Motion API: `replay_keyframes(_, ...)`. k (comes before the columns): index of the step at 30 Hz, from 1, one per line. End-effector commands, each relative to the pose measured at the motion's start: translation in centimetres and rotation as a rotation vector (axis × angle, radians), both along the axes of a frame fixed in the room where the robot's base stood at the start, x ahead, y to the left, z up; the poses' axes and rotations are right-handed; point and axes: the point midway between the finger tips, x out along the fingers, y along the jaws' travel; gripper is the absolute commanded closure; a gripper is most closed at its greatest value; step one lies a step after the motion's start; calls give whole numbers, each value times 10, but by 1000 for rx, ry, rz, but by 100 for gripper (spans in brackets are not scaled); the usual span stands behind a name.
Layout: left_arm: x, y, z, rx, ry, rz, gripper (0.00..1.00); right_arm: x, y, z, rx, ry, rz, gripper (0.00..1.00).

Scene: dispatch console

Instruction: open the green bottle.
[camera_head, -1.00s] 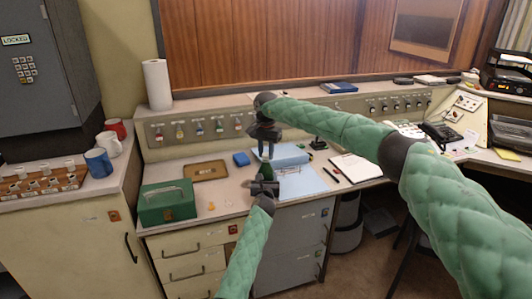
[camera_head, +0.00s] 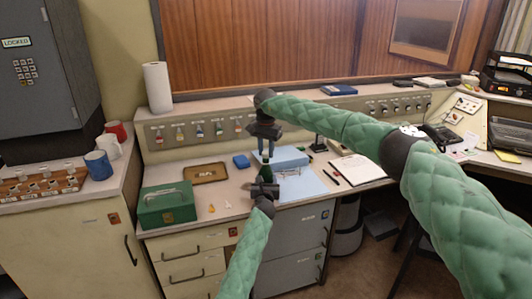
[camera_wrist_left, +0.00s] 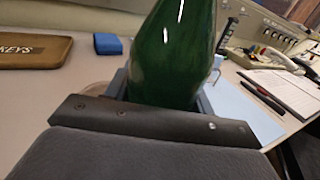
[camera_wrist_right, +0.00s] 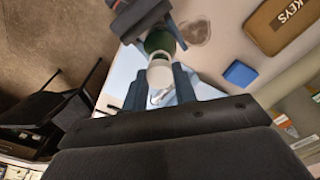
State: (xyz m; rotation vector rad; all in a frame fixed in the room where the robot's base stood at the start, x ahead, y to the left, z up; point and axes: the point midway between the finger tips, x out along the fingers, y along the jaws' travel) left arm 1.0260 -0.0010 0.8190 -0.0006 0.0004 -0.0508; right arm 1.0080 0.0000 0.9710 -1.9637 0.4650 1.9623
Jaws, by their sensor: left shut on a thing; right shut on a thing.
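The green bottle (camera_head: 267,171) stands upright above the front edge of the desk. My left gripper (camera_head: 264,190) is shut on its body. The green glass (camera_wrist_left: 175,50) fills the middle of the left wrist view, between the fingers. My right gripper (camera_head: 265,158) points down from above, at the top of the bottle. In the right wrist view a pale cap (camera_wrist_right: 161,74) on the green bottle (camera_wrist_right: 160,42) sits between the fingers of my right gripper (camera_wrist_right: 158,90), which is shut on it. The fingers partly hide the cap's sides.
A green cash box (camera_head: 167,206), a keys tray (camera_head: 205,172) and a small blue box (camera_head: 241,161) stand left of the bottle. Mugs (camera_head: 99,165) stand on the left cabinet.

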Motion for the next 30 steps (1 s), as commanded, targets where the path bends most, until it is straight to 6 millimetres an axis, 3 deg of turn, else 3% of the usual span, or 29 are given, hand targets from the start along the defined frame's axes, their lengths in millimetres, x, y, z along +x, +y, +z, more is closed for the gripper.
replay_keyframes(14, 0, 0, -1, 0, 1, 1, 100, 0, 0, 4, 0, 0, 0, 100)
replay_keyframes(25, 0, 1, -1, 0, 1, 1, 100, 0, 0, 38, 1, 0, 0, 100)
replay_keyframes(30, 0, 0, -1, 0, 1, 1, 100, 0, 0, 43, 0, 0, 0, 100)
